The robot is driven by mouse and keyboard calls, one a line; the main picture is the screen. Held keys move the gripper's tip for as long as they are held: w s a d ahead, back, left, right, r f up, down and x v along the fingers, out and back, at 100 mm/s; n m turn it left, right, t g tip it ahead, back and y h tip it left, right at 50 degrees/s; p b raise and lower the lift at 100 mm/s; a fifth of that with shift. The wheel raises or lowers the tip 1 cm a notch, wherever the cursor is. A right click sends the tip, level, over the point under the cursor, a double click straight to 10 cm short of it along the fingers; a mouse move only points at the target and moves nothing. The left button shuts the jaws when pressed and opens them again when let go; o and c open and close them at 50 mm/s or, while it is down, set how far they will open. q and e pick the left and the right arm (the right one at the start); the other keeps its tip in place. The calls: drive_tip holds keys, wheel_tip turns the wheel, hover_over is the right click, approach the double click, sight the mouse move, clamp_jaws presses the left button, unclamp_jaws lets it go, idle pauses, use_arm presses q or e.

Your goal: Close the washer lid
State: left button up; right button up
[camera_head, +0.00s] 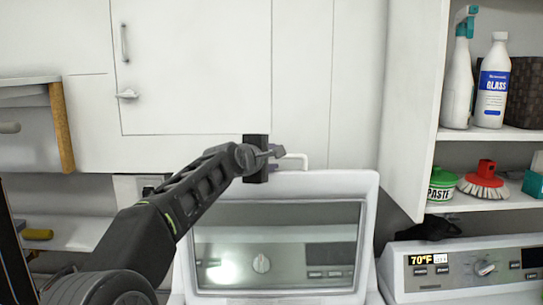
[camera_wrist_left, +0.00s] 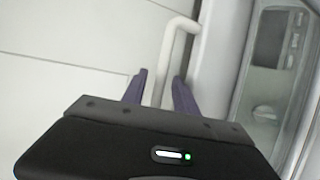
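The washer lid (camera_head: 277,245) stands raised in the lower middle of the head view. It has a white frame and a dark glass window that reflects a control panel. A white bar handle (camera_head: 298,156) sticks up from its top edge. My left gripper (camera_head: 274,160) is at this handle, at the lid's top edge. In the left wrist view, the gripper's purple fingers (camera_wrist_left: 159,88) are apart, with the handle (camera_wrist_left: 168,55) running between them. Whether either finger touches it is hard to tell. The lid (camera_wrist_left: 218,50) fills the right of that view. My right gripper is out of view.
A second machine's control panel (camera_head: 478,268) stands at the lower right. Open shelves above it hold a spray bottle (camera_head: 458,85), a glass cleaner bottle (camera_head: 492,85), a green tub (camera_head: 441,185) and a red brush (camera_head: 484,182). A white cabinet (camera_head: 195,65) is behind the lid.

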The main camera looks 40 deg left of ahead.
use_arm(q)
drive_tip(key=shift+c, duration=0.4)
clamp_jaws()
idle(0.9)
